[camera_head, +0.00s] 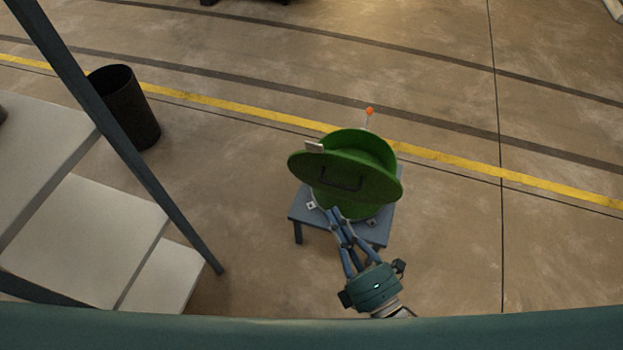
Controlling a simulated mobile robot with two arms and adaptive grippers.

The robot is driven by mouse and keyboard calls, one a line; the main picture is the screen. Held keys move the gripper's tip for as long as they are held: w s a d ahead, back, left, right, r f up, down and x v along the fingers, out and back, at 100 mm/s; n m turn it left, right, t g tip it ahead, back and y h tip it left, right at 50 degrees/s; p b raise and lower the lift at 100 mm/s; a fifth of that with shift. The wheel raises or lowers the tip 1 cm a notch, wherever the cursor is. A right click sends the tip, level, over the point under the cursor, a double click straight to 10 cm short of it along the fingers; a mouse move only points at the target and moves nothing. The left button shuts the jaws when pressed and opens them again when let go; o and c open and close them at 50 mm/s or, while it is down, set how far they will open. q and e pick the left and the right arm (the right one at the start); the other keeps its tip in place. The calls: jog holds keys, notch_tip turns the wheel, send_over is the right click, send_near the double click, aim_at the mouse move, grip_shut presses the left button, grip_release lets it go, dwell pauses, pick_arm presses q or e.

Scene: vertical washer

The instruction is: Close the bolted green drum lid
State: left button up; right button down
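The green drum (376,148) sits on a small blue-grey stand (377,233). Its round green lid (374,184) is raised and tilted, standing open at an angle over the drum. A dark handle (341,179) shows on the lid's face. My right gripper (334,212) reaches up from below, with its fingers converging at the tips just under the lid's lower edge. The fingers look shut with nothing visible between them. I cannot tell whether the tips touch the lid or drum. My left gripper is not in view.
An orange-tipped rod (369,112) rises behind the drum. A black bin (125,107) stands at the upper left. Pale steps (85,238) with a dark rail (135,160) fill the left side. The floor to the right is clear.

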jog(key=r+p+x, duration=0.1)
jog(key=x, duration=0.4)
jog(key=p, duration=0.1)
send_near(310, 146)
jog(key=w+a, duration=0.3)
jog(key=shift+w+d+r+p, duration=0.25)
jog(key=shift+w+r+p, duration=0.05)
jog(key=shift+w, duration=0.25)
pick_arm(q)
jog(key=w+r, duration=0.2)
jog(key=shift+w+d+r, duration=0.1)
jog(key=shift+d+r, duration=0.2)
pick_arm(e)
jog(key=shift+w, duration=0.15)
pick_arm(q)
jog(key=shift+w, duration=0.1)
